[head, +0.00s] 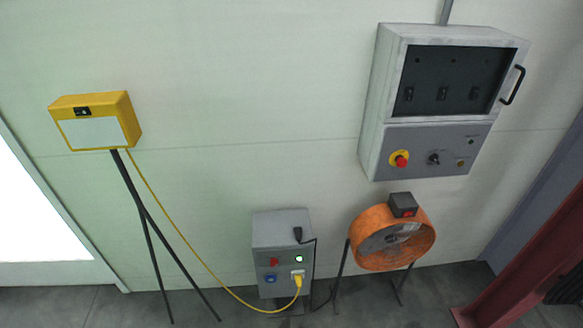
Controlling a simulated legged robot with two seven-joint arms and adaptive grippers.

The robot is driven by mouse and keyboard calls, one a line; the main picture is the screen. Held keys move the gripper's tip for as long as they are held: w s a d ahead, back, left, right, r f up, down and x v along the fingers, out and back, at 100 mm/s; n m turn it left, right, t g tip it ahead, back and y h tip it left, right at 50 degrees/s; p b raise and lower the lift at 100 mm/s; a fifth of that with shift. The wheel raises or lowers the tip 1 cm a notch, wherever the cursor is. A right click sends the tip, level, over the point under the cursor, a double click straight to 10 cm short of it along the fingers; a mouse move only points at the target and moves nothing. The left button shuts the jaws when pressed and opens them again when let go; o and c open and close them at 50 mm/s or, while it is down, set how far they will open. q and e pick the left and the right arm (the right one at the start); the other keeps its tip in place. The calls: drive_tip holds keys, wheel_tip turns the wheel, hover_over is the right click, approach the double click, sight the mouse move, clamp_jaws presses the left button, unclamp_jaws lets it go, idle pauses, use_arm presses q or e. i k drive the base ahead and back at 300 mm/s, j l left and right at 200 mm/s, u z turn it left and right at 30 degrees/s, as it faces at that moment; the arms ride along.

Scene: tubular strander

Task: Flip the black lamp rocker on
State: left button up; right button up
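The lamp is a yellow box (131,118) with a pale front panel (92,133), standing on dark tripod legs at the left of the head view. A small black rocker (82,111) with a light mark sits on the top of the box, near its middle. Which way the rocker is tipped is too small to tell. The pale panel looks white, and I cannot tell whether it is lit. Neither of my grippers shows in this view.
A yellow cable runs from the lamp to a grey socket box (262,237) with a green light. An orange fan (374,217) stands right of it. A grey control cabinet (376,105) hangs on the wall. A red steel beam (535,265) stands at right. Wall between lamp and cabinet is clear.

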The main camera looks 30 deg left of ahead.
sight(78, 112)
drive_tip(key=u, duration=2.05)
